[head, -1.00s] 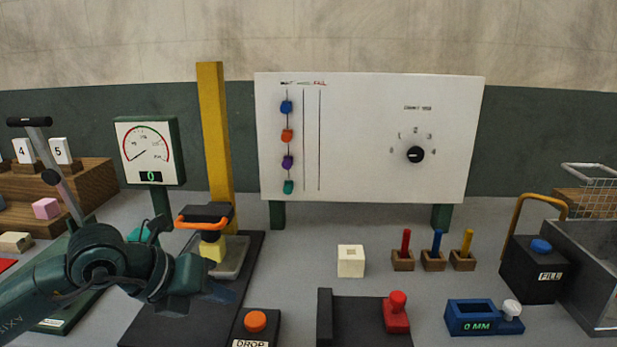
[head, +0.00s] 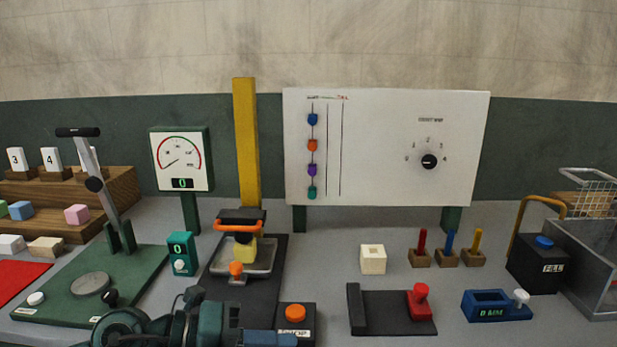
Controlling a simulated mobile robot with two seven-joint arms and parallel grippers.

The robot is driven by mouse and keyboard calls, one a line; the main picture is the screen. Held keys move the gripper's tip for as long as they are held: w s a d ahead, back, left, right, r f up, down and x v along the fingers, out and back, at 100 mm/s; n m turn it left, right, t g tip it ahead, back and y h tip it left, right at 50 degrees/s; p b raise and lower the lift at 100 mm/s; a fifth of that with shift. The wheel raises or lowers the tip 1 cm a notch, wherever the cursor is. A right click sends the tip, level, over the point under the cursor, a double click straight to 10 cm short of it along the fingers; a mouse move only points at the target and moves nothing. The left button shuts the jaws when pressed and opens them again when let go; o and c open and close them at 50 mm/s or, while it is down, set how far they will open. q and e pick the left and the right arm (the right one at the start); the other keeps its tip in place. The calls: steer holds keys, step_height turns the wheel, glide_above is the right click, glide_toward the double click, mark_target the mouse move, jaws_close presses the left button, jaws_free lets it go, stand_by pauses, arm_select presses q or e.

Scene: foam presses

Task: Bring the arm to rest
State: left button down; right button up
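My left arm comes in low at the bottom left, and its dark wrist is in front of the near end of the drop rig's black base (head: 228,307). My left gripper (head: 262,338) is at the bottom edge, just below the orange DROP button (head: 295,311). Its fingers cannot be made out, so I cannot tell whether it is open or shut. My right gripper is not in view. A yellow foam block (head: 245,250) is at the grey tray (head: 263,264) under the orange-handled black weight (head: 240,222).
A green lever press (head: 140,265) stands at left, beside a teal readout box (head: 181,254). A black stop fixture with a red knob (head: 388,315), a blue gauge (head: 484,306) and a cream block (head: 373,259) are at right. A whiteboard (head: 385,180) stands behind.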

arm_select(q)
steer(key=s+a+f+n+t+y+p, duration=0.25)
steer(key=a+f+n+t+y, duration=0.3)
steer(key=n, duration=0.95)
steer(key=s+a+f+n+t+y+p, duration=0.1)
steer(key=a+f+n+t+y+p, duration=0.45)
steer(key=n, duration=0.95)
steer(key=s+d+f+n+g+b, duration=0.1)
steer(key=s+f+n+g+b, duration=0.1)
steer(key=s+f, duration=0.5)
step_height(320, 180, down, 4)
steer(key=shift+s+r+n+g, duration=0.1)
steer(key=shift+s+n+g, duration=0.35)
steer(key=shift+g, duration=0.35)
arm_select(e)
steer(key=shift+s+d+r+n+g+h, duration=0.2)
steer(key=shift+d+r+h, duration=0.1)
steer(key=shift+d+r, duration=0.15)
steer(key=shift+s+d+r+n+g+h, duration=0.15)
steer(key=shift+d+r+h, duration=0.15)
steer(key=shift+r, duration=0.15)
arm_select(q)
steer(key=shift+d, duration=0.1)
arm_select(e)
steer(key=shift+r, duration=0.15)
